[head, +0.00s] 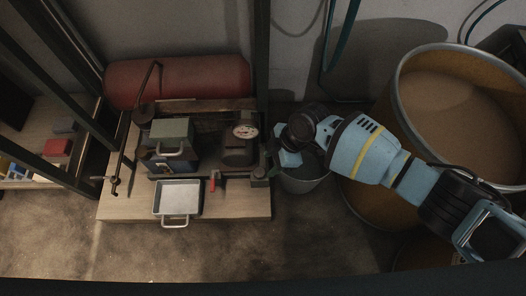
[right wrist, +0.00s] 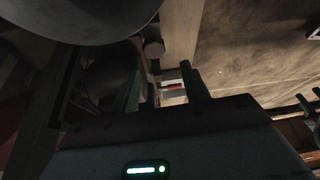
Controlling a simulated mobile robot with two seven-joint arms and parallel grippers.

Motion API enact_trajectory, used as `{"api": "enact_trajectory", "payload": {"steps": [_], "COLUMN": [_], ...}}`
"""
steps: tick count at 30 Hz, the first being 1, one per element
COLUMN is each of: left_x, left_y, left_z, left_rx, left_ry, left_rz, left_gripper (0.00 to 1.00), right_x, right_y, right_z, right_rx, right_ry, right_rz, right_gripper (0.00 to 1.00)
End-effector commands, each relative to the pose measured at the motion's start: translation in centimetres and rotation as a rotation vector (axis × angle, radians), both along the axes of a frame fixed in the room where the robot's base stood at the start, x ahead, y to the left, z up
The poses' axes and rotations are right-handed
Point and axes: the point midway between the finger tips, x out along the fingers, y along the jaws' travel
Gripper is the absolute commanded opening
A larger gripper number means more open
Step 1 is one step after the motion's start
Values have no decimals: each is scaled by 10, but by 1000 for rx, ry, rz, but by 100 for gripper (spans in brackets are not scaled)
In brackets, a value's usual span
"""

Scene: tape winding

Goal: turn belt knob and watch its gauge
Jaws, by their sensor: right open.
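A small rounded knob-like part (right wrist: 154,47) shows beyond the fingers. I cannot tell whether it is the belt knob or whether anything touches it. My left gripper is out of view.
The wooden bench (head: 235,205) carries a metal tray (head: 177,198), a grey-green box (head: 172,131) and a red handle (head: 212,182). A red cylinder (head: 178,80) lies behind. A bucket (head: 304,184) and a large drum (head: 400,75) stand right. The floor in front is clear.

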Motion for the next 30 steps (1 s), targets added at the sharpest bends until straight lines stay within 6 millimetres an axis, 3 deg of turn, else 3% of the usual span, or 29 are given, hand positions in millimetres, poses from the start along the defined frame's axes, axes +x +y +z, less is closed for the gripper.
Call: {"api": "enact_trajectory", "payload": {"steps": [8,13,24,30], "left_x": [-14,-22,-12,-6], "left_y": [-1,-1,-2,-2], "left_z": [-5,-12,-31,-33], "left_rx": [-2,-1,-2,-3], "left_ry": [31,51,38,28], "left_rz": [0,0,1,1], "left_gripper": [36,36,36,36], "right_x": [5,4,1,1], "right_y": [0,5,24,29], "right_z": [-3,-15,-63,-74], "right_rx": [-18,-17,-17,-16], "right_ry": [-12,-10,-11,-12], "right_rz": [17,16,15,14], "right_gripper": [46,46,46,46]}}
